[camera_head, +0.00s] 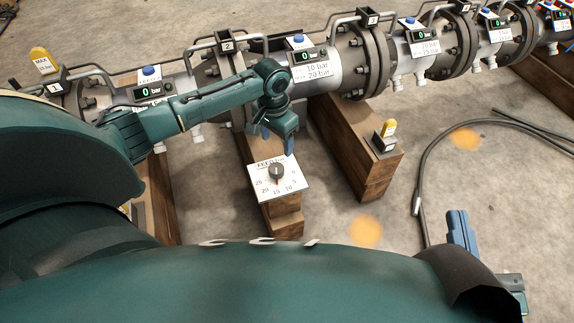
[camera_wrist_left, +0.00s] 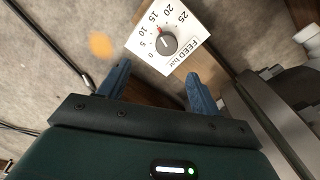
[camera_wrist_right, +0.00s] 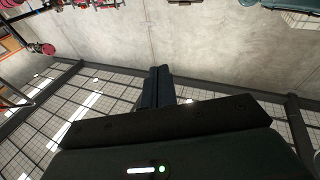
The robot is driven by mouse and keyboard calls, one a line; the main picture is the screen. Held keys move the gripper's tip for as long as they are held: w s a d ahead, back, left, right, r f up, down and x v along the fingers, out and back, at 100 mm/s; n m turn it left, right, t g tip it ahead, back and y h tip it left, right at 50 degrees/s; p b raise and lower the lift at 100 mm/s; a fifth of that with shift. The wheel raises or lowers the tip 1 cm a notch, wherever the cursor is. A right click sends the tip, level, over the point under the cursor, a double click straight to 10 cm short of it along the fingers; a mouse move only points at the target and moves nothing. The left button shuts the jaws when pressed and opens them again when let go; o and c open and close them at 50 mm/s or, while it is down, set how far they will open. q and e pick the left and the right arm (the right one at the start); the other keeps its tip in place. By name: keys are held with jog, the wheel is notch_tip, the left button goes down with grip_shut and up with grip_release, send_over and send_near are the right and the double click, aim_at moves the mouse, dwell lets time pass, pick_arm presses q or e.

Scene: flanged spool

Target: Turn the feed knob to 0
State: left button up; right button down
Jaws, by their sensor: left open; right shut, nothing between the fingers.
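The feed knob (camera_head: 276,172) is dark grey with a red mark, on a white dial plate (camera_head: 291,195) marked from 0 to 25. The knob also shows in the left wrist view (camera_wrist_left: 168,44), where its red mark points toward 15. The plate sits on the end of a wooden beam. My left gripper (camera_head: 277,142) is open and empty, just behind the dial. In the left wrist view the knob lies beyond the gap between the fingertips (camera_wrist_left: 157,74), apart from them. My right gripper (camera_head: 458,216) is shut and empty at the lower right, far from the dial.
A flanged grey pipe (camera_head: 325,72) with gauges and handles runs behind the dial. A yellow-tagged block (camera_head: 386,136) stands on another wooden beam (camera_head: 368,178) to the right. A black hose (camera_head: 425,160) lies on the concrete floor.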

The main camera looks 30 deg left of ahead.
pick_arm(q)
jog(key=f+b, duration=0.1)
jog(key=a+f+b, duration=0.1)
jog(key=f, duration=0.1)
jog(key=f+b, duration=0.1)
jog(key=shift+w+a+f, duration=0.15)
jog(key=shift+w+f, duration=0.25)
notch_tip(320, 180, down, 7)
jog(key=b, duration=0.4)
jog(key=shift+f, duration=0.55)
pick_arm(e)
jog(key=r+n+t+y, duration=0.1)
jog(key=r+n+y, duration=0.1)
jog(key=r, duration=0.1)
jog(key=w+r+n+t+y, duration=0.1)
jog(key=r+n+y, duration=0.1)
jog(key=n+y, duration=0.1)
jog(key=shift+w+d+r+y, duration=0.1)
jog(key=shift+w+r+y, duration=0.1)
jog(key=shift+r+y, duration=0.15)
pick_arm(q)
jog(key=shift+c, duration=0.4)
